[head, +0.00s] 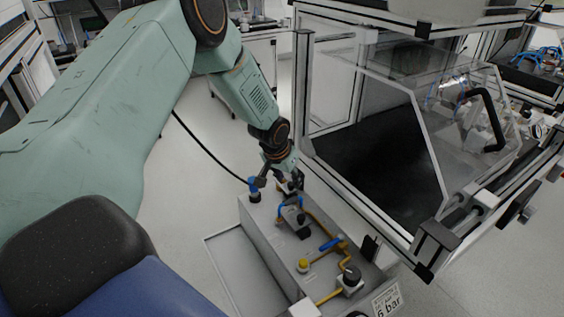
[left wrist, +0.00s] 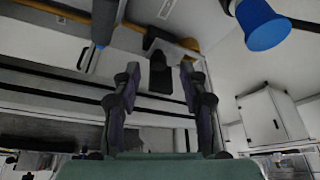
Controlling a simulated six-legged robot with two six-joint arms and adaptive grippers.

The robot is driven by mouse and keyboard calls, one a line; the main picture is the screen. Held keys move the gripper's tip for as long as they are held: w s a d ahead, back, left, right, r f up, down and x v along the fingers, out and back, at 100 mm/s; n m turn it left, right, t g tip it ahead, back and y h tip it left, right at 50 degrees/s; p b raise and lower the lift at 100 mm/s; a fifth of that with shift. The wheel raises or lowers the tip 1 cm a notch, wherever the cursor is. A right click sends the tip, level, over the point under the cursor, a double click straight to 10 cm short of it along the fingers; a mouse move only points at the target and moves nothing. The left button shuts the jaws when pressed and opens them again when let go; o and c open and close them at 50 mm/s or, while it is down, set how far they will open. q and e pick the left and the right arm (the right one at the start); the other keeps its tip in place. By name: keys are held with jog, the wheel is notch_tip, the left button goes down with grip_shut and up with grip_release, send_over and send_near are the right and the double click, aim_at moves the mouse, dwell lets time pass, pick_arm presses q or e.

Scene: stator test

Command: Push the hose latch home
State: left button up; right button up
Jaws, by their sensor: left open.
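My left gripper (head: 291,184) is over the far end of a grey bench unit (head: 262,226) in the head view. In the left wrist view its two fingers (left wrist: 159,72) stand apart. A black block-like part (left wrist: 158,50) appears in the gap beyond them; I cannot tell whether they touch it. A blue hose fitting (head: 254,188) stands at the unit's far left corner, with a black hose (head: 205,150) running up from it. A blue cylinder, likely that fitting (left wrist: 262,25), shows at the wrist view's top right. I cannot clearly make out the latch. My right gripper is not in view.
The unit's top carries yellow pipes (head: 328,228), a blue-handled valve (head: 332,243), a yellow knob (head: 303,265) and a black knob (head: 351,275). A framed enclosure with a clear guard (head: 455,130) stands close on the right. Floor is open to the left.

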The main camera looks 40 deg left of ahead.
pick_arm(q)
jog(key=v, duration=1)
jog(key=shift+r, duration=0.15)
jog(key=shift+s, duration=0.15)
